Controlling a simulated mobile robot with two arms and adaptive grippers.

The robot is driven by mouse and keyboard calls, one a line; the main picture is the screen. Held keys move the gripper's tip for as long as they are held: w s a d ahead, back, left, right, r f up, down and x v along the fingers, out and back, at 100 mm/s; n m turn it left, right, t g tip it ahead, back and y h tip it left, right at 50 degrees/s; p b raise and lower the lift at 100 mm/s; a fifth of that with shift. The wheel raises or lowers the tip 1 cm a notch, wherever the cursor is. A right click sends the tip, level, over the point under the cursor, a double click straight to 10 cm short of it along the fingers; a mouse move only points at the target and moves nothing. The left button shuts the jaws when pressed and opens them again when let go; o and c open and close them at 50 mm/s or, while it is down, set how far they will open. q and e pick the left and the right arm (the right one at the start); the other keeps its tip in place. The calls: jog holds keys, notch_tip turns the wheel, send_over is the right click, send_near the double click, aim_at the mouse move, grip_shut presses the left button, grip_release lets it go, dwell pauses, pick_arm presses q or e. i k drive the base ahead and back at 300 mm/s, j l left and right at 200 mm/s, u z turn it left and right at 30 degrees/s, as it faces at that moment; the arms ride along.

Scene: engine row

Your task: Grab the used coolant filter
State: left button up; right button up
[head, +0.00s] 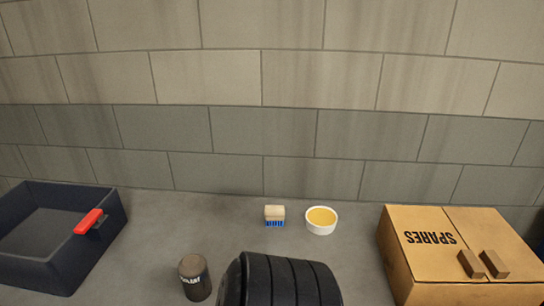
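A small dark brown-grey cylinder (195,278) stands upright on the grey surface at the lower left of centre. It has pale lettering on its side that I cannot read clearly, so I cannot tell for sure that it is the used coolant filter. A large black ribbed rounded shape (284,281) is just right of it, cut off by the bottom edge; I cannot tell what it is. Neither of my grippers shows in the head view.
A dark open bin (117,214) with a red handle (89,221) stands at the left. A cardboard SPARES box (435,262) stands at the right. The grey surface (190,220) between is clear.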

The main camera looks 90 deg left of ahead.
aim_at(193, 271)
jog(key=u, duration=2.8)
